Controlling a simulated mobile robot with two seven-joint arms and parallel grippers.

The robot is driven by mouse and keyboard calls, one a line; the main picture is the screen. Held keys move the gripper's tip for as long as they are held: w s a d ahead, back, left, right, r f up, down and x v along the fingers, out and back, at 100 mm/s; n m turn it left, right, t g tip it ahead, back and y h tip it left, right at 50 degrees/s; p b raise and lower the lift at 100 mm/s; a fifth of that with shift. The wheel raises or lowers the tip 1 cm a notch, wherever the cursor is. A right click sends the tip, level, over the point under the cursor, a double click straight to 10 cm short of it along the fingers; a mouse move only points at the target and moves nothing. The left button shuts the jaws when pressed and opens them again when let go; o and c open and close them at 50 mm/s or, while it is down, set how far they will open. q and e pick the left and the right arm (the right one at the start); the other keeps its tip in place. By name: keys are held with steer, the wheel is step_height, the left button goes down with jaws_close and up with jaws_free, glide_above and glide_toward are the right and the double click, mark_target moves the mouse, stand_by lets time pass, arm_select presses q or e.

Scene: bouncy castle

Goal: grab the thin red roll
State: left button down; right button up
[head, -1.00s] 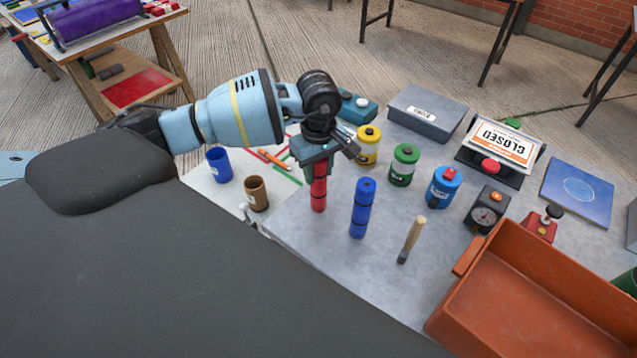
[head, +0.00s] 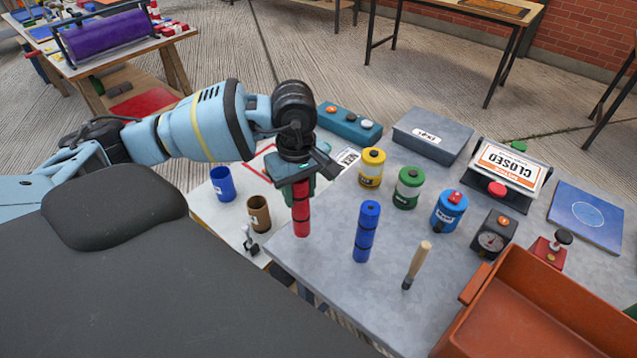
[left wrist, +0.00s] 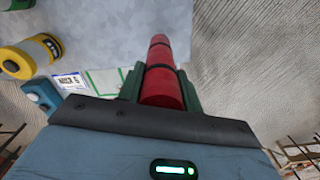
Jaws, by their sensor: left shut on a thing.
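The thin red roll (head: 301,214) has dark bands and hangs upright below my left gripper (head: 299,182) in the head view. The left gripper is shut on its upper part. In the left wrist view the red roll (left wrist: 160,60) sits between the two green fingers of the left gripper (left wrist: 160,80) and points away from the camera. In the head view its lower end is near the left edge of the grey table; I cannot tell if it touches the top. My right gripper is not in view.
On the grey table (head: 325,265), a blue roll (head: 366,232) stands right of the red one, with a wooden-handled tool (head: 417,264) beyond. Yellow (head: 372,168), green (head: 408,187) and blue (head: 448,212) canisters stand behind. An orange tray (head: 545,305) fills the front right.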

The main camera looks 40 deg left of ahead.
arm_select(q)
steer(key=s+a+r+b, duration=0.1)
steer(key=s+a, duration=0.1)
steer(key=s, duration=0.8)
steer(key=shift+a, duration=0.4)
steer(key=shift+w, duration=0.1)
steer(key=w+d+m, duration=0.5)
steer(key=d+m, duration=0.8)
steer(key=shift+f, duration=0.15)
steer(key=shift+a, duration=0.1)
